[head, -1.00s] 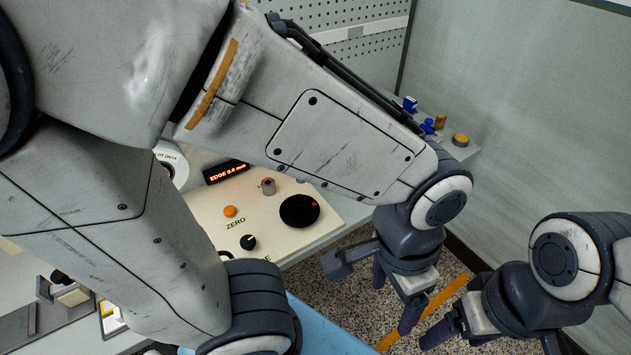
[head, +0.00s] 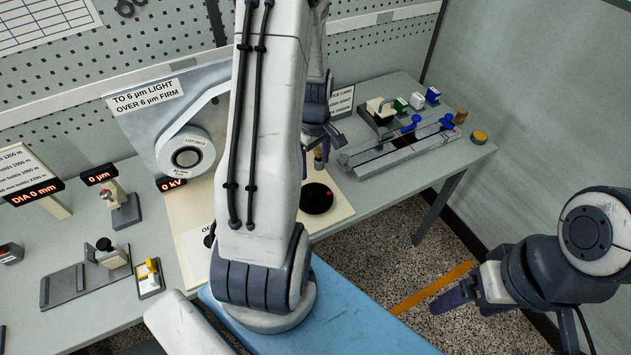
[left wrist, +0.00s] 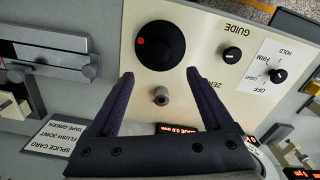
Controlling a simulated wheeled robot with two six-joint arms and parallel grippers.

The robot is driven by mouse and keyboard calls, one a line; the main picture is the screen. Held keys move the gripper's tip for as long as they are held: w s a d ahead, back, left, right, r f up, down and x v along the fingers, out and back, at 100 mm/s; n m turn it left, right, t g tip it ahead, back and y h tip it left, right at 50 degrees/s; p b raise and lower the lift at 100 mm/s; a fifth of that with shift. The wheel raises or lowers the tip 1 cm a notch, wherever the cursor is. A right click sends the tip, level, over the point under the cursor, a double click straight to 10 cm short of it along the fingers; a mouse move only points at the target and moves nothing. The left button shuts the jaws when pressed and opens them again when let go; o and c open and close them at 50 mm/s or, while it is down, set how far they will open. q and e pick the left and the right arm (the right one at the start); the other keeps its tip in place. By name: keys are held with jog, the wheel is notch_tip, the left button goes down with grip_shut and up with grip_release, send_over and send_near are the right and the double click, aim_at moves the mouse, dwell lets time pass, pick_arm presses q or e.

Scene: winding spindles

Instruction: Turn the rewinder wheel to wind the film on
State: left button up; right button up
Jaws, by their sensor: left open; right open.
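A black wheel with a red dot (head: 316,198) lies on the cream panel (head: 342,208), partly behind my left arm. It shows whole in the left wrist view (left wrist: 159,50), just beyond my fingertips. My left gripper (left wrist: 160,76) is open above the panel, its fingers apart on either side of a short grey post (left wrist: 161,97); I cannot tell whether they touch anything. In the head view my left gripper (head: 322,150) is partly hidden by its arm. A round white roll (head: 187,158) sits on the grey housing. My right gripper (head: 462,303) is open and empty over the floor.
A grey splicing rail (head: 400,145) with blue knobs stands right of the panel, with small coloured blocks (head: 402,104) behind. A small black knob (left wrist: 231,55) sits beside the wheel. Gauges and a slide fixture (head: 85,275) stand at left. The bench's right end has some clear surface.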

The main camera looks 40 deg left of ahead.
aim_at(315, 189)
pick_arm(q)
notch_tip(315, 189, down, 10)
jog(key=shift+p, duration=1.15)
grip_shut()
jog(key=shift+m, duration=0.5)
